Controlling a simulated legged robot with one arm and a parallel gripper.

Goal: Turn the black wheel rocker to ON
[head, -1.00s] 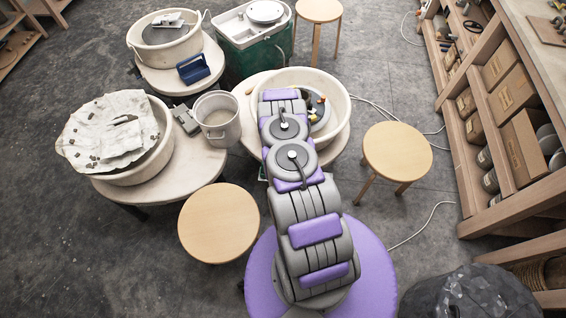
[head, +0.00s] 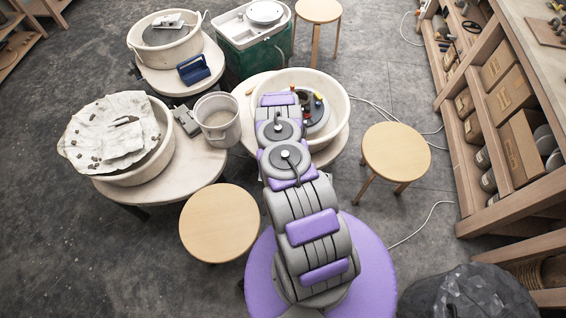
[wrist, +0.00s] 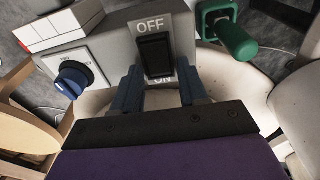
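The black rocker (wrist: 155,55) is set in a light grey panel (wrist: 112,50) in the wrist view, with OFF printed above it and ON below it. The ON label is partly covered. I cannot tell which way the rocker is tipped. My gripper (wrist: 161,82) is open and empty. Its two blue-grey fingers stand apart near the rocker's lower end, one on each side. I cannot tell whether either finger touches it. The rocker does not show in the head view, where my arm covers part of the middle wheel's basin (head: 338,105).
A blue knob (wrist: 72,79) is left of the rocker and a green handle (wrist: 236,42) is right of it, both close. In the head view, a bucket (head: 217,118) and wooden stools (head: 219,222) (head: 396,150) stand around my arm. Shelving (head: 505,130) lines the right.

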